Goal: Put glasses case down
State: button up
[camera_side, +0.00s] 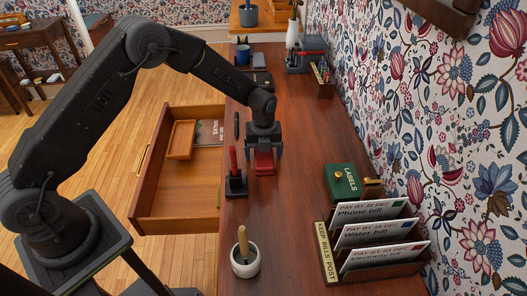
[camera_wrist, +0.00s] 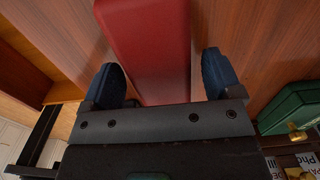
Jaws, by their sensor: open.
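The glasses case is a red, rounded box (camera_side: 264,162) on the brown wooden desk top, below my gripper in the side view. My gripper (camera_side: 264,150) is over it, with its fingers reaching down on either side. In the wrist view the red case (camera_wrist: 150,45) lies lengthwise between the two blue fingertips (camera_wrist: 163,80). A gap shows between the case and each finger, so the gripper is open. The case's near end is hidden behind the gripper body.
A stand with a red-handled tool (camera_side: 235,183) is close left of the case. An open drawer (camera_side: 180,205) juts out left. A white pot (camera_side: 245,262), a green labels box (camera_side: 342,182) and a letter rack (camera_side: 330,262) stand nearer. The desk right of the case is clear.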

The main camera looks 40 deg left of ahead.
jog(key=s+r+n+t, duration=0.1)
jog(key=s+r+n, duration=0.15)
jog(key=r, duration=0.75)
jog(key=s+r+n, duration=0.2)
jog(key=r+n, duration=0.1)
jog(key=r, duration=0.7)
jog(key=s+a+r+n+t, duration=0.2)
jog(key=s+r+n, duration=0.5)
jog(key=s+r, duration=0.15)
jog(key=s+a+n+t, duration=0.1)
jog(key=s+n+t, duration=0.1)
jog(key=s+n, duration=1.2)
jog(key=s, duration=0.3)
jog(key=shift+r+t, duration=0.25)
jog(key=shift+t, duration=0.05)
